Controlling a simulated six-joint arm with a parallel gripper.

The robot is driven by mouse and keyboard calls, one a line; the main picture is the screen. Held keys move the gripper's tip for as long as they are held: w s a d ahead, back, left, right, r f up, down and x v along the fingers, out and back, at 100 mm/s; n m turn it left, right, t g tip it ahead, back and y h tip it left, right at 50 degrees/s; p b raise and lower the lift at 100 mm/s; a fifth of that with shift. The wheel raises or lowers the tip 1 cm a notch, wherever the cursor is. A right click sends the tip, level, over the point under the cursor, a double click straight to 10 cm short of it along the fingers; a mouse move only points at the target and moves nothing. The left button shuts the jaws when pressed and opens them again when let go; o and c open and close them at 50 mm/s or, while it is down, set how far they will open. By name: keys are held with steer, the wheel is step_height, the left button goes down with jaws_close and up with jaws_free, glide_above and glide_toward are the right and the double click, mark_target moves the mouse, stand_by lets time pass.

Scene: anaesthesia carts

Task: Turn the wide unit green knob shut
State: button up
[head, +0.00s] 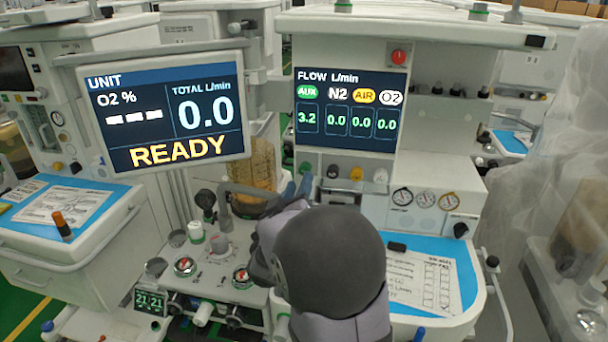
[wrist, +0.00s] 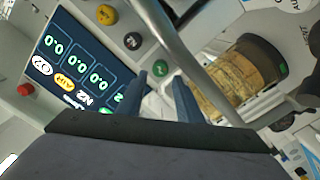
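The wide unit's green knob (head: 305,167) is at the left end of the knob row below its flow screen (head: 350,108). The screen shows AUX 3.2 and the other flows 0.0. In the wrist view the green knob (wrist: 160,68) lies just beyond and between my two blue fingertips. My gripper (wrist: 160,82) is open with nothing between its fingers. In the head view my gripper (head: 298,184) is just below the green knob. I cannot tell whether a finger touches the knob.
Black (head: 333,171), yellow (head: 356,173) and white (head: 380,175) knobs sit right of the green one. A grey tube (wrist: 170,40) crosses close by in the wrist view. A tan ribbed canister (wrist: 235,78) stands beside it. The READY screen (head: 165,110) is at left.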

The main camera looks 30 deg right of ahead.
mark_target(304, 171)
steer(key=shift+w+d, duration=0.1)
steer(key=shift+p+x, duration=0.65)
steer(key=shift+x, duration=2.9)
steer(key=c, duration=0.8)
